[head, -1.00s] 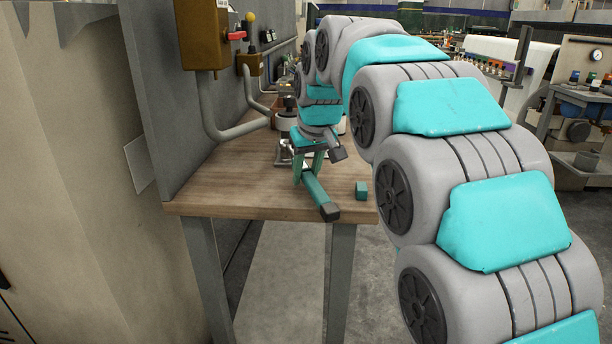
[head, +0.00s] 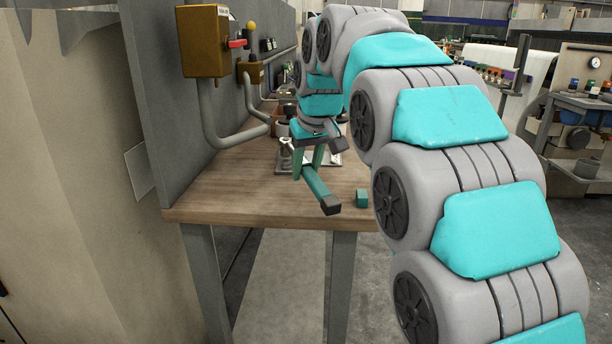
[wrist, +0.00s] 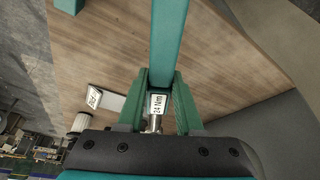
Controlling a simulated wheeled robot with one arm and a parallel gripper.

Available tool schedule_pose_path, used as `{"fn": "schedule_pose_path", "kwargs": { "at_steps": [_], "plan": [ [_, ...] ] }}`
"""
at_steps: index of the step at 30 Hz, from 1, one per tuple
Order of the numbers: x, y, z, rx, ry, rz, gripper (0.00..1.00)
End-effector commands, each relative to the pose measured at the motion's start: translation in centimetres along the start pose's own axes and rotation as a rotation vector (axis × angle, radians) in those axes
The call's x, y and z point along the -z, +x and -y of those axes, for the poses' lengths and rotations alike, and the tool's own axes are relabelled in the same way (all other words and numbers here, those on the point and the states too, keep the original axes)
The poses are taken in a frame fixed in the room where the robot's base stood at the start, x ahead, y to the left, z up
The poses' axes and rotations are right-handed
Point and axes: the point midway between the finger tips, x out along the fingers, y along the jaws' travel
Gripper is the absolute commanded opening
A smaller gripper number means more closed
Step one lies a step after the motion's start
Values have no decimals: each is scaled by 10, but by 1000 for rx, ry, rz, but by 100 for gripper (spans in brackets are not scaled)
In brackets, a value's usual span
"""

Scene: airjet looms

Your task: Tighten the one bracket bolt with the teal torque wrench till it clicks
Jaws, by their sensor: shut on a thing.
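The teal torque wrench (head: 318,187) is held out over the wooden bench in the head view, its dark handle end towards me. My gripper (head: 308,160) is shut on it. In the wrist view my gripper (wrist: 158,100) has a green finger on each side of the teal wrench bar (wrist: 168,45). A white label on it reads 24 Nm, and a short metal part shows below the label. A metal plate (head: 335,160) lies on the bench behind my gripper, partly hidden. I cannot make out the bracket bolt or whether the wrench touches it.
A small teal block (head: 362,198) sits near the bench's front edge. A grey panel with a brass-coloured switch box (head: 203,42) and pipes borders the bench (head: 230,190) on the left. The bench's front left is clear. A labelled grey piece (wrist: 108,101) lies beside my gripper.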

Motion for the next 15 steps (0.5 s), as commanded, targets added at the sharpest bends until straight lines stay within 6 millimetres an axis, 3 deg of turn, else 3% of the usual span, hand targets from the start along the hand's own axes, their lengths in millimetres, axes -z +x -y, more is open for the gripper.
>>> {"fn": "schedule_pose_path", "kwargs": {
  "at_steps": [4,15],
  "plan": [
    [3,-8,0,-1,0,-3,0],
    [-28,-24,2,-1,1,-3,0]
  ]
}}
